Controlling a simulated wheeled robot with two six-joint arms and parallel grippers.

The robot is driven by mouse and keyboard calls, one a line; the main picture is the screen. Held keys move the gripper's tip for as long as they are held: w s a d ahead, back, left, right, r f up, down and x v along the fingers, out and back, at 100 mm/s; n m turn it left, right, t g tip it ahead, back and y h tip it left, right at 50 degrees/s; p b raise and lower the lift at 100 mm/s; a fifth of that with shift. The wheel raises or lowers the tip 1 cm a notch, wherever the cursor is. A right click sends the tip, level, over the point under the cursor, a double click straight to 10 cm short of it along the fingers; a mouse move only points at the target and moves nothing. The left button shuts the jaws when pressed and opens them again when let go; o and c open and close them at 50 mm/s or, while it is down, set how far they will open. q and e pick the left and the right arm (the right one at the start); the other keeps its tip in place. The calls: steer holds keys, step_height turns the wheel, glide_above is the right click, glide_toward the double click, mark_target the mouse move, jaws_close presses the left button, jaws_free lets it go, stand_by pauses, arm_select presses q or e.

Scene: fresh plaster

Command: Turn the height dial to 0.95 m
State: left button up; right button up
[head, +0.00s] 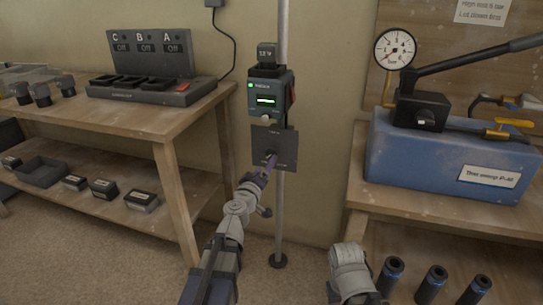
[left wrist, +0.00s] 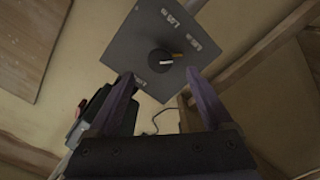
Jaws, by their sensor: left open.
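The height dial is a dark round knob (left wrist: 160,62) on a square dark plate (head: 287,143), fixed to an upright pole. In the left wrist view the knob has a pale and orange mark pointing right in the picture. Small pale labels stand around it, too blurred to read. My left gripper (left wrist: 160,76) is open, its fingertips spread on either side just short of the knob, with nothing between them. In the head view the left gripper (head: 267,163) covers the knob. A green-lit instrument (head: 265,97) sits on the pole above the plate. My right gripper is out of view.
A wooden bench (head: 150,122) on the left carries a charger (head: 150,90) marked C, B, A. On the right, a blue box (head: 425,160) with a gauge (head: 395,48) and lever pump stands on another bench. The pole's foot (head: 278,260) rests on open floor between them.

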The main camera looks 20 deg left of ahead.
mark_target(271, 155)
arm_select(q)
steer(key=shift+m, duration=0.5)
steer(key=shift+w, duration=0.1)
steer(key=w, duration=0.7)
steer(key=shift+w+d, duration=0.1)
steer(key=shift+w, duration=0.25)
